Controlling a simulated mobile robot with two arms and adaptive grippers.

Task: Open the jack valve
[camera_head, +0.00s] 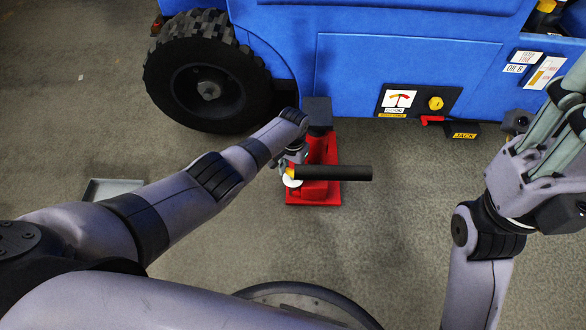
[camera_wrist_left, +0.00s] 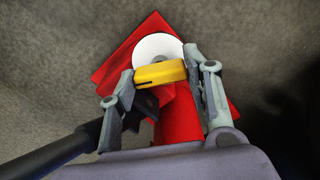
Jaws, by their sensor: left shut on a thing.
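The red floor jack (camera_head: 322,195) stands on the carpet by the blue vehicle, its dark top block (camera_head: 317,109) at the vehicle's lower edge. A black handle bar (camera_head: 345,173) sticks out to the right. The yellow valve knob (camera_wrist_left: 160,72) sits in front of a white disc (camera_wrist_left: 156,46) on the jack. My left gripper (camera_wrist_left: 168,75) has one finger on each side of the knob and is shut on it. In the head view my left gripper (camera_head: 289,167) partly hides the knob. My right gripper (camera_head: 566,125) is raised at the right edge, away from the jack; its fingertips are not clearly shown.
The blue vehicle (camera_head: 400,65) fills the back, with a big black wheel (camera_head: 207,80) at left. Its side has a gauge panel (camera_head: 418,101) and a red lever (camera_head: 433,120) beside a JACK label (camera_head: 464,135). A grey tray (camera_head: 112,187) lies on the floor at left.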

